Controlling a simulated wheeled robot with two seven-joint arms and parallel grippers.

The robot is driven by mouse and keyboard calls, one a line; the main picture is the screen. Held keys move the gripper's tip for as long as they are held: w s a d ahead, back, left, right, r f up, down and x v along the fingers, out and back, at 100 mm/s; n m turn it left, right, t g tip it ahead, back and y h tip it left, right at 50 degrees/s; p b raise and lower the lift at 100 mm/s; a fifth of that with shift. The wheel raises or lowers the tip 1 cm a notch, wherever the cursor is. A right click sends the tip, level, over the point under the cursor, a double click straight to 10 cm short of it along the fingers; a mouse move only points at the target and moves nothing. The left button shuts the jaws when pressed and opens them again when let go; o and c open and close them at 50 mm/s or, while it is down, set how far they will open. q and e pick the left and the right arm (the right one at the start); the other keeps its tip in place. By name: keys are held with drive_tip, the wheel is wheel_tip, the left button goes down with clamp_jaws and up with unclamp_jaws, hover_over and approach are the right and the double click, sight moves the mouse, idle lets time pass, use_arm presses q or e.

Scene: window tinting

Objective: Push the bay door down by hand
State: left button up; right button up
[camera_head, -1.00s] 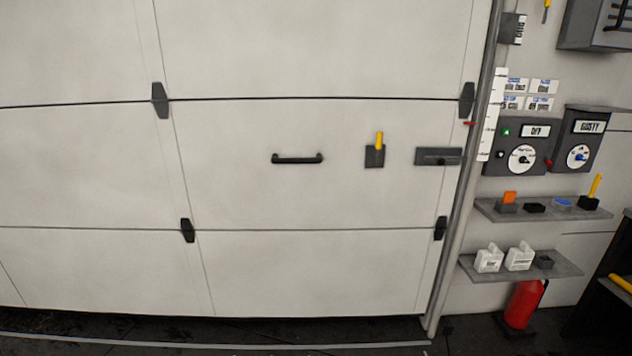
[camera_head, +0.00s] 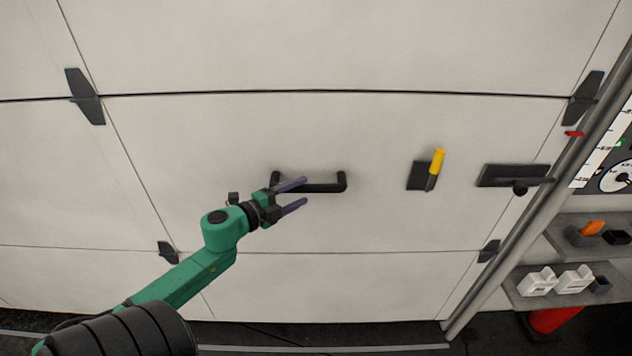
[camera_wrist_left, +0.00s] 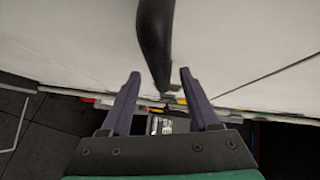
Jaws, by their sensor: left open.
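The bay door (camera_head: 400,130) is a tall off-white panelled door that fills most of the head view. A black bar handle (camera_head: 328,187) runs sideways on its middle panel. My left gripper (camera_head: 305,192) is open and empty, with its purple fingers at the handle's left half, partly overlapping it. In the left wrist view the handle (camera_wrist_left: 154,40) comes down from the top, and its lower end appears between the two fingertips (camera_wrist_left: 159,76). I cannot tell whether the fingers touch it. My right gripper is not in view.
A holder with a yellow-handled tool (camera_head: 437,162) and a dark latch (camera_head: 515,176) sit right of the handle. A grey vertical rail (camera_head: 545,195) edges the door. Shelves with small items (camera_head: 555,281) and a red extinguisher (camera_head: 553,319) stand beyond it. Dark floor lies below.

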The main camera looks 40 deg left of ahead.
use_arm(q)
drive_tip(key=w+f, duration=0.1)
drive_tip(key=w, duration=0.5)
drive_tip(key=shift+w+d+p, duration=0.3)
drive_tip(key=shift+d+p, duration=0.05)
drive_tip(key=shift+d, duration=0.1)
drive_tip(key=shift+s+d+r, duration=0.1)
drive_tip(key=shift+s+d, duration=0.05)
drive_tip(key=shift+d, duration=0.05)
drive_tip(key=shift+c, duration=0.4)
clamp_jaws()
drive_tip(key=shift+a, duration=0.1)
